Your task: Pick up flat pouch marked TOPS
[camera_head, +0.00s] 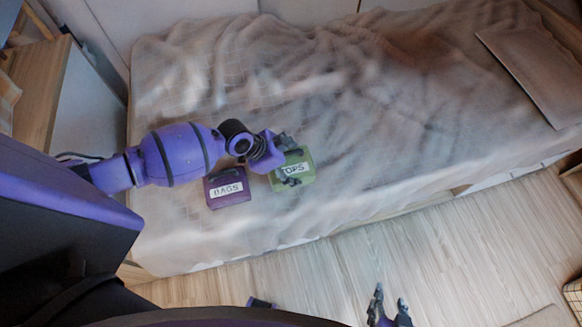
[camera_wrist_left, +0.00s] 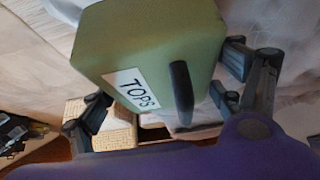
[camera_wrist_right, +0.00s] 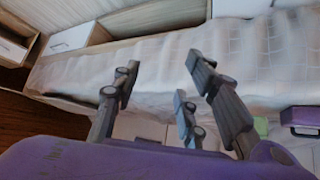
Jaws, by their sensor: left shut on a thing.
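The gripper is shut on the pouch; whether the pouch is clear of the blanket I cannot tell. My right gripper (camera_head: 390,308) is open and empty over the floor, and its spread fingers show in the right wrist view (camera_wrist_right: 160,82).
A purple pouch marked BAGS (camera_head: 228,199) lies on the bed just left of the green one. The bed (camera_head: 400,120) has a rumpled blanket. A flat board (camera_head: 535,70) lies at its right end. The wooden floor (camera_head: 440,260) in front is mostly clear.

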